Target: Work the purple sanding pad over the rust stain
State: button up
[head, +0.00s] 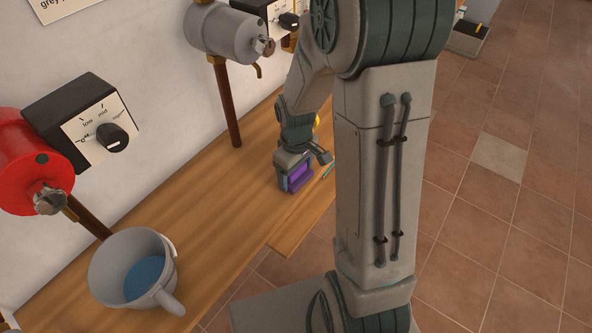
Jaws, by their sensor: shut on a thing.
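The purple sanding pad (299,178) is between the jaws of my gripper (296,180), low over the wooden bench (225,205). My gripper is shut on the pad and points down. I cannot tell whether the pad touches the bench top. The rust stain is not visible; my arm and gripper hide part of the bench there.
A grey mug with blue liquid (130,268) stands at the near left. A red cylinder (28,160) and a grey cylinder (225,35) are mounted along the wall, with a dial box (88,122) beside the red one.

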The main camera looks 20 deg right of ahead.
jog(key=shift+s+d+f, duration=0.1)
jog(key=shift+s, duration=0.1)
jog(key=shift+s+d, duration=0.25)
jog(key=shift+s, duration=0.1)
jog(key=shift+w+a, duration=0.7)
jog(key=shift+w, duration=0.3)
jog(key=shift+s+d, duration=0.7)
jog(key=shift+s, duration=0.25)
jog(key=shift+w+a, duration=0.7)
jog(key=shift+w, duration=0.2)
jog(key=shift+s+d, duration=0.7)
jog(key=shift+s, duration=0.25)
jog(key=shift+w+a, duration=0.35)
jog(key=shift+w, duration=0.2)
